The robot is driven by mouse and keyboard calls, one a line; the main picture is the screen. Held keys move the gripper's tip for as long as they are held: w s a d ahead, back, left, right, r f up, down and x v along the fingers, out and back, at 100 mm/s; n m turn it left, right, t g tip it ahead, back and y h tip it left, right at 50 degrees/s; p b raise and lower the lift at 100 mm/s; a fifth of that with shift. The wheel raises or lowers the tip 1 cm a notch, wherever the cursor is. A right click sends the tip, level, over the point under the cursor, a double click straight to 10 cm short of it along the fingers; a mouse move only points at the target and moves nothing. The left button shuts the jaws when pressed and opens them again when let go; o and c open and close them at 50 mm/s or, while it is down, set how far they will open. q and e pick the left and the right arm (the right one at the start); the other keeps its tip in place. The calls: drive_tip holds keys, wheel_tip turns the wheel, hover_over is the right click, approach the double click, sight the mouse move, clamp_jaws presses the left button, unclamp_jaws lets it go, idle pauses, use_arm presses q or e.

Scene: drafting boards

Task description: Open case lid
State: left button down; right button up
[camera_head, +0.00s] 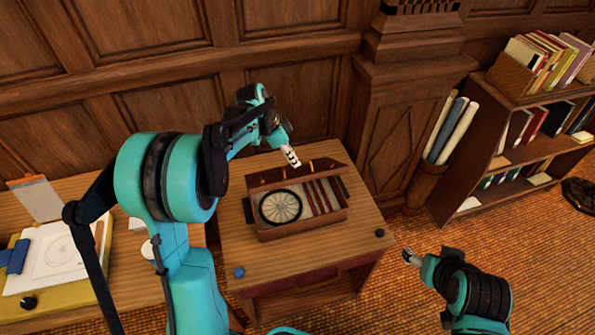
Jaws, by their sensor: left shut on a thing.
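A brown wooden case (303,228) stands on a small wooden table. Its lid (265,180) is raised along the back side, so the inside shows. A round spoked disc (280,207) lies on the left inside, and several red strips (320,196) lie on the right. My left gripper (292,159) is at the top edge of the lid, shut on it. My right gripper (410,257) is low, off the table's right side and apart from the case. It is too small to tell whether its fingers are open.
A small blue object (239,272) and a dark one (379,233) lie near the table's (300,262) front corners. A drafting desk (125,290) stands left. A bin of rolled papers (425,182) and a bookshelf (500,165) stand right. Wood panelling is behind.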

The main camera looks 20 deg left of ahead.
use_arm(q)
drive_tip(key=w+a+r+p, duration=0.2)
drive_tip(key=w+a, duration=0.3)
drive_tip(key=w, duration=0.3)
drive_tip(key=shift+a+r, duration=0.15)
drive_tip(key=shift+a, duration=0.2)
drive_tip(key=shift+s, duration=0.1)
idle(0.5)
